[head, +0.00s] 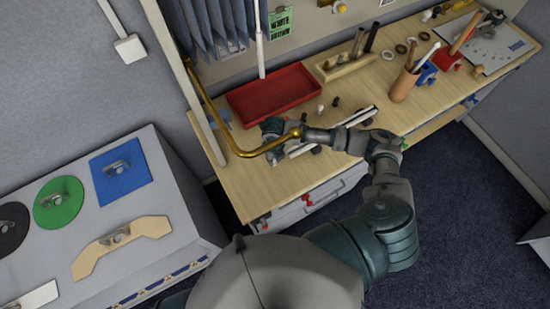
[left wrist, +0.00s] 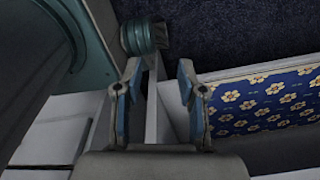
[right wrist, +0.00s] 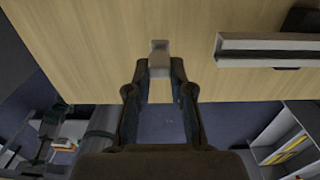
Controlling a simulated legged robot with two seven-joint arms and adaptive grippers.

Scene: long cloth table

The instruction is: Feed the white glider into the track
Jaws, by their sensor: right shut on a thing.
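The white glider (right wrist: 159,58) is a small pale block. My right gripper (right wrist: 158,75) is shut on it in the right wrist view. The track is a light, channelled rail (right wrist: 270,48) just right of the glider and apart from it. In the head view the track (head: 362,115) lies along the wooden table, partly hidden by my right arm. There my right gripper (head: 273,150) is near the track's left end, and I cannot make out the glider. My left gripper (left wrist: 160,85) is open and empty in the left wrist view, away from the table.
A curved brass rod (head: 222,122) with a ball end overlaps my right gripper in the head view. A red tray (head: 273,95) stands behind. A pen cup (head: 404,84) and tools are at the right. A grey panel (head: 130,195) with coloured plates stands at the left.

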